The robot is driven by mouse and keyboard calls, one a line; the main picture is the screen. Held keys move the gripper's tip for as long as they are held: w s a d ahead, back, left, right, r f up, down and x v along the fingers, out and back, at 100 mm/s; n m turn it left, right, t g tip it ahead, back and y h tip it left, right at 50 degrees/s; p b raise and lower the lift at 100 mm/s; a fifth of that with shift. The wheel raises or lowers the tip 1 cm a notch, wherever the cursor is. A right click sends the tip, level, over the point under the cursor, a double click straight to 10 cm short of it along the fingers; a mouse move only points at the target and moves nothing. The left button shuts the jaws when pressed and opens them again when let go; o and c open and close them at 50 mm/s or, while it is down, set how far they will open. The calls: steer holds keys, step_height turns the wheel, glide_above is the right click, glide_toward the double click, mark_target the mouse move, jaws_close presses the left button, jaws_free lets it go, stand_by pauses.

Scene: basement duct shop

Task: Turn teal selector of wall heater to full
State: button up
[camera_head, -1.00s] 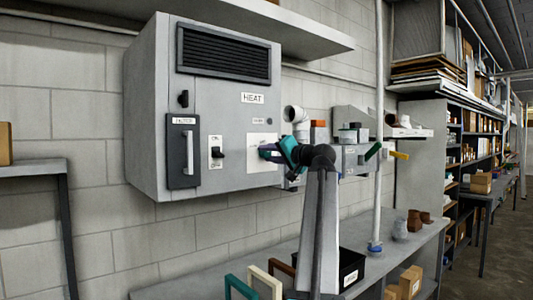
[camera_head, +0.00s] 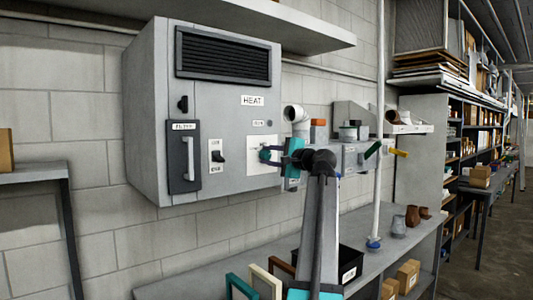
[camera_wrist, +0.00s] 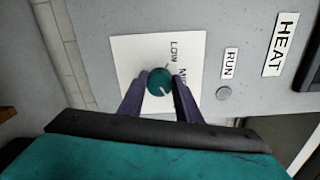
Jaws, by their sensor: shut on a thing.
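The wall heater (camera_head: 232,130) is a grey box marked HEAT on the block wall. Its teal selector (camera_wrist: 159,76) is a round knob with a white mark, on a white plate (camera_wrist: 130,50) reading LOW and MID; any further wording is hidden. My gripper (camera_wrist: 160,88) has its two purple fingers on either side of the knob, shut on it. In the head view my gripper (camera_head: 267,154) reaches the heater's front from the right and covers much of the plate. I cannot tell for sure which setting the mark points to.
The heater front also has a dark panel with a handle (camera_head: 188,158), a black toggle switch (camera_head: 219,156), a black knob (camera_head: 183,104) and a RUN label (camera_wrist: 230,63). A vertical pipe (camera_head: 379,110) and a bench (camera_head: 400,250) stand to the right.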

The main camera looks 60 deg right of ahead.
steer(key=shift+w+r+m, duration=0.1)
steer(key=shift+r+m, duration=0.15)
steer(key=shift+m, duration=0.15)
steer(key=o, duration=1.1)
steer(key=shift+w+f, duration=0.15)
steer(key=shift+c, duration=0.2)
steer(key=shift+s+f, duration=0.1)
steer(key=shift+s, duration=0.15)
steer(key=b+v, duration=0.4)
steer(key=v, duration=0.9)
steer(key=shift+s, duration=0.3)
